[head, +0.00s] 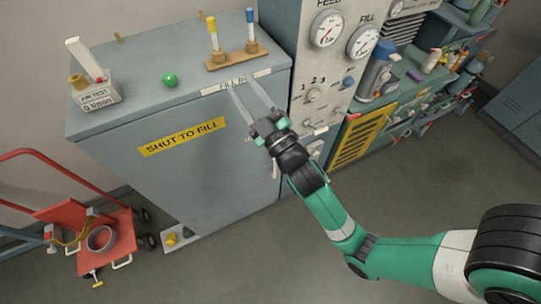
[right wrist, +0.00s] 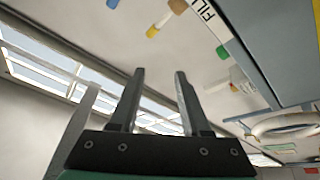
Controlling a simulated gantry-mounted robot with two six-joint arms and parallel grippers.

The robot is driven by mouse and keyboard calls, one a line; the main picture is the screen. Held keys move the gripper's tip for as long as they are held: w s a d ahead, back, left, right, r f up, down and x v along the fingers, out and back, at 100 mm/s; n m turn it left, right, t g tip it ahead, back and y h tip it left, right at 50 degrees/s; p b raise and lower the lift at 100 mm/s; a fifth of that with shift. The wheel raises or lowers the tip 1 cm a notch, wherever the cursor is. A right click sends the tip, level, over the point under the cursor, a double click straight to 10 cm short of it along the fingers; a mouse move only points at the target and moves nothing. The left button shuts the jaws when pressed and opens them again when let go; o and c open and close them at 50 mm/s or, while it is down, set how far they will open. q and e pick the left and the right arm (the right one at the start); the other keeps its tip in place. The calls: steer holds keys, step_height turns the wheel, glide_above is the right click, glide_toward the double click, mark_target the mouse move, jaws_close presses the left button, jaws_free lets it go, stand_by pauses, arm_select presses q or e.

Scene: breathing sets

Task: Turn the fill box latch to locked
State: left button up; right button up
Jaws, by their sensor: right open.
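The fill box (head: 190,170) is a large grey cabinet with a yellow "SHUT TO FILL" label on its front and a "FILL" label along its top edge. My right gripper (head: 247,90) is open and empty, its two fingers pointing up across the upper right of the box front. The fingers also show spread apart with nothing between them in the right wrist view (right wrist: 158,85). A small pale handle-like part (head: 275,169) shows at the box's right edge below the gripper. I cannot make out the latch or its position; my gripper partly covers that area. My left gripper is not in view.
On the box top stand a wooden rack (head: 236,57) with yellow and blue pegs, a green ball (head: 170,80) and an air test block (head: 97,94). A gauge panel (head: 318,75) stands close to the right. A red cart (head: 105,235) stands left on open floor.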

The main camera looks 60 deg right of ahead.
steer(key=s+d+f+g+b, duration=0.2)
steer(key=s+f+b, duration=0.15)
steer(key=f, duration=0.75)
steer(key=s+d+f+g+h+b, duration=0.1)
steer(key=s+d+f+g+b, duration=0.3)
steer(key=f, duration=0.7)
steer(key=s+f+t+b, duration=0.15)
steer(key=f+b, duration=0.35)
steer(key=f, duration=0.7)
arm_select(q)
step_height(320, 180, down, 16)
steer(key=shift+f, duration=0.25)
arm_select(e)
steer(key=w+d+r+m, duration=0.1)
steer(key=w+d, duration=0.5)
steer(key=w, duration=0.4)
steer(key=shift+d+g, duration=0.35)
steer(key=shift+g, duration=0.1)
steer(key=shift+s, duration=0.1)
jaws_close()
